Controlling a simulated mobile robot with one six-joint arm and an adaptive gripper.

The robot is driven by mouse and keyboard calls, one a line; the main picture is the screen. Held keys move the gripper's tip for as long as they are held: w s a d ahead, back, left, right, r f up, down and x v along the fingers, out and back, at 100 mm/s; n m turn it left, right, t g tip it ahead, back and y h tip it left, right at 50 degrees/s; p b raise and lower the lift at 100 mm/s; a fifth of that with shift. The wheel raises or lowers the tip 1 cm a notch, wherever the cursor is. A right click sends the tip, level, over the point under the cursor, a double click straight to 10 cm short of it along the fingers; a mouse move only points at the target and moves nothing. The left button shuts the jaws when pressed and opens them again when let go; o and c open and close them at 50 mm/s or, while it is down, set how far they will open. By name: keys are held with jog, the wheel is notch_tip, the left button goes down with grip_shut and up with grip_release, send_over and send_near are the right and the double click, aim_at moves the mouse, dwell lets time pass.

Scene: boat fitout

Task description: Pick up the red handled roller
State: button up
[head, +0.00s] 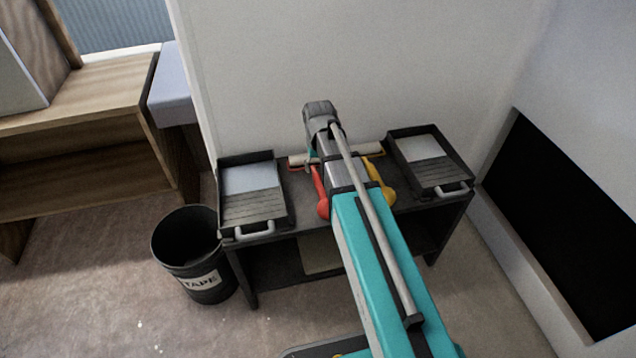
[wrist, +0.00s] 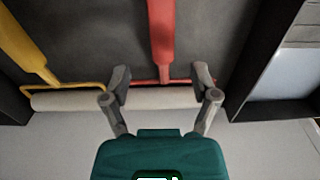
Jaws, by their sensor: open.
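The red handled roller (head: 321,195) lies on the dark bench between two paint trays, partly hidden by my arm in the head view. In the wrist view its red handle (wrist: 162,40) runs up from a thin red frame, with a pale roller sleeve behind it. My gripper (wrist: 161,82) is open, and its two fingers stand to either side of the lower handle and frame in that picture. I cannot tell the height gap. In the head view my arm hides the fingers. A yellow handled roller (wrist: 25,45) lies beside it, also seen in the head view (head: 381,183).
A left paint tray (head: 284,205) and a right paint tray (head: 455,160) flank the rollers on the dark bench. A white wall stands close behind. A black bin marked TAPE (head: 176,243) stands on the floor at the bench's left.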

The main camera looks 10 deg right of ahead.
aim_at(318, 177)
dwell(0.3)
jog(key=shift+a+f+b, duration=0.1)
jog(key=shift+f+b, duration=2.5)
grip_shut()
